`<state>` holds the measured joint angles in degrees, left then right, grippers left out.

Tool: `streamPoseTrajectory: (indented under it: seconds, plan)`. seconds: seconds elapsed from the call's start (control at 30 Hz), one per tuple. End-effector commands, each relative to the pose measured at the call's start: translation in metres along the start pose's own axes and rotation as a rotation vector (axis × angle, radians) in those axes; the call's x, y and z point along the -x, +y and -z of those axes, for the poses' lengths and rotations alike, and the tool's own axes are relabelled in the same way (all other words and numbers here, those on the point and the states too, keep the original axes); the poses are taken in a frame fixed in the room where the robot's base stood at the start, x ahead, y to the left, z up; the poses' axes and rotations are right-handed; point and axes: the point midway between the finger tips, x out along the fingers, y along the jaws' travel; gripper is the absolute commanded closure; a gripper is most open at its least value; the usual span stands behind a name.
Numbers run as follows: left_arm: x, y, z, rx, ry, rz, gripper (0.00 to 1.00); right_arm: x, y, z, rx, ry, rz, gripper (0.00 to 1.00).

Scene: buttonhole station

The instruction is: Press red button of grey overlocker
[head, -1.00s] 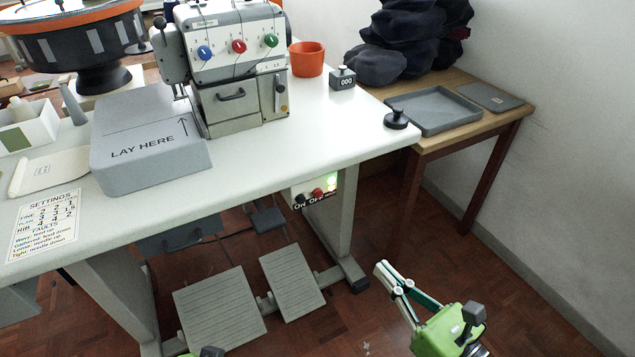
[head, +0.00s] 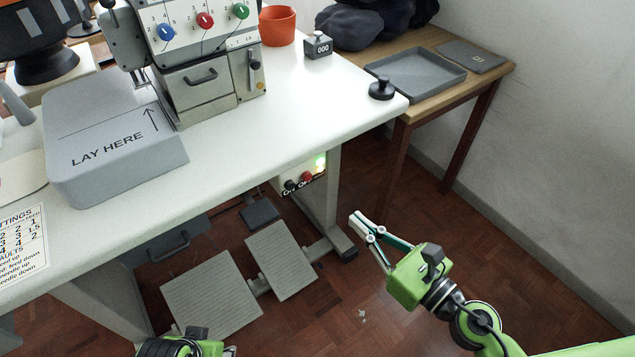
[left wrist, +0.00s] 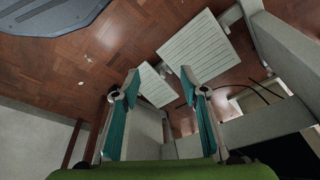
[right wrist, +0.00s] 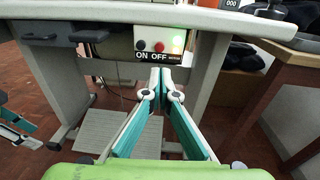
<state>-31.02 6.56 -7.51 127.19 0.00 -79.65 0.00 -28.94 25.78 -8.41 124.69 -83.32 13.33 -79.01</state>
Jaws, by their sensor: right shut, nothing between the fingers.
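The grey overlocker (head: 210,75) stands on the white table; its face has blue, red and green dials. Below the table's front edge is a switch box (head: 318,178) with a lit green lamp. Its red button (head: 307,176), over the word OFF, sits beside a dark button (head: 290,185). The red button also shows in the right wrist view (right wrist: 159,47). My right gripper (head: 355,218) is shut and empty, in front of and below the box, apart from it. My left gripper (left wrist: 160,79) is open and empty; in the head view its fingers are hidden.
The table's front edge (head: 240,165) overhangs the box. A table leg (head: 322,195) stands beside it, and pedals (head: 280,260) lie below. A wooden side table (head: 432,102) with a grey tray (head: 405,88) is at right. The floor around my right gripper is clear.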

Motion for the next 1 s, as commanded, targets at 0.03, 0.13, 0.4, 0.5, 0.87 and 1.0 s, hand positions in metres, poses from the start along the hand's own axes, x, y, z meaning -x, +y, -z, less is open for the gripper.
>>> streamPoseTrajectory:
  seconds: [0.03,0.13,0.4,0.5,0.87,1.0]
  plan:
    - [-0.005,0.001,-0.002,0.000,-0.007,-0.001,0.60,-0.005,-0.001,-0.003,0.000,-0.002,0.001,1.00]
    - [-0.021,0.001,-0.005,-0.002,-0.015,-0.002,0.60,-0.015,-0.001,-0.004,0.002,-0.002,0.000,1.00]
    - [-0.064,0.004,-0.021,-0.006,-0.038,-0.006,0.60,-0.046,0.000,-0.004,0.000,-0.003,0.001,1.00]
    - [-0.079,0.004,-0.030,-0.007,-0.048,-0.007,0.60,-0.061,-0.001,-0.004,0.000,-0.003,0.001,1.00]
    - [-0.114,0.007,-0.055,-0.011,-0.067,-0.010,0.60,-0.119,0.000,-0.003,0.000,-0.003,0.000,1.00]
    - [-0.117,0.007,-0.057,-0.012,-0.068,-0.011,0.60,-0.130,0.000,-0.002,0.000,-0.002,0.000,1.00]
